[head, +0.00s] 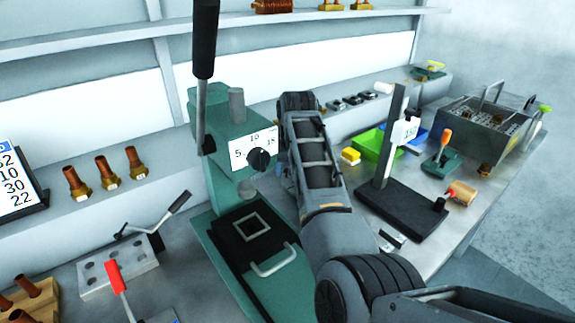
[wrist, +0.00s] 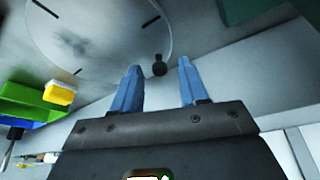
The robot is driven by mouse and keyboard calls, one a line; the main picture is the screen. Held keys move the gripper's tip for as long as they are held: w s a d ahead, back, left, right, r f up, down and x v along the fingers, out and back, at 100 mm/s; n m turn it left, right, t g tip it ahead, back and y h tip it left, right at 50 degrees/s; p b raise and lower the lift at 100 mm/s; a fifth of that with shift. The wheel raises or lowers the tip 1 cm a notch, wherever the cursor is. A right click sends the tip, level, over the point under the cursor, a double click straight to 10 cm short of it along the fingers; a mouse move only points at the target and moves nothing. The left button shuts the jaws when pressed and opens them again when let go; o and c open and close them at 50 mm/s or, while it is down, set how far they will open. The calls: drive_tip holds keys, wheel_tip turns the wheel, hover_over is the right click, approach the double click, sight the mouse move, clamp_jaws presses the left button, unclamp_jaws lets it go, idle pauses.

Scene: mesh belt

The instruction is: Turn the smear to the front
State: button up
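A pale round disc (wrist: 100,28) lies at the upper left of the wrist view, with a dark smear (wrist: 72,43) left of its middle. Short black marks show near its edge. A small black knob (wrist: 159,65) stands at the disc's lower right edge. My gripper (wrist: 158,78) is open. Its two blue fingers are on either side of the knob in the picture; I cannot tell whether they touch it. In the head view my arm hides the disc and the fingers.
A green tray (head: 371,147) and a yellow block (head: 350,155) are near the disc; both show at the left of the wrist view. A black-based stand (head: 402,212) is right of my arm. A green press (head: 232,150) with a tall lever is left of it.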

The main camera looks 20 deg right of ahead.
clamp_jaws()
idle(0.3)
drive_tip(key=shift+w+f+b, duration=0.1)
drive_tip(key=shift+w+b, duration=0.05)
drive_tip(key=shift+b, duration=0.3)
